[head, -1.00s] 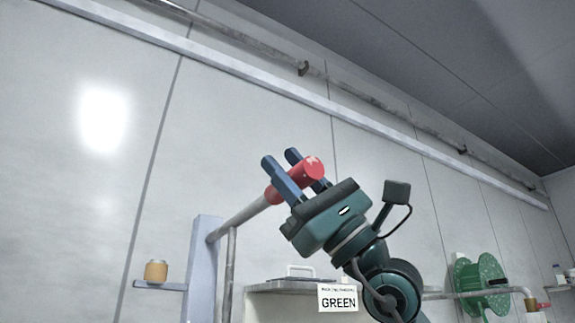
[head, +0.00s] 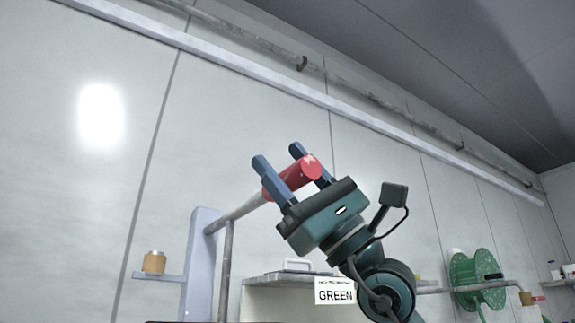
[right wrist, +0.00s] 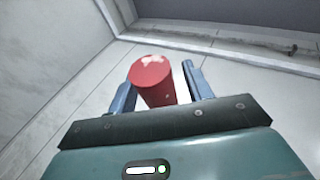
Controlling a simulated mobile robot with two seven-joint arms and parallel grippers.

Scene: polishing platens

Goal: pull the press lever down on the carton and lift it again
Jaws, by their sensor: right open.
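The press lever is a grey bar (head: 236,215) that slants up to the right from a pale blue-grey post (head: 200,262). It ends in a worn red grip (head: 296,177). My right gripper (head: 285,173) is open, with its two blue fingers on either side of the red grip. In the right wrist view the red grip (right wrist: 152,82) stands between the fingers, nearer the left one. Contact with that finger cannot be told. The carton does not show in either view, and my left gripper is out of view.
A small shelf on the post holds an orange jar (head: 154,262). A cabinet with a GREEN label (head: 335,291) stands behind my right arm. A green reel (head: 475,278) is at the right. The wall around the raised lever is clear.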

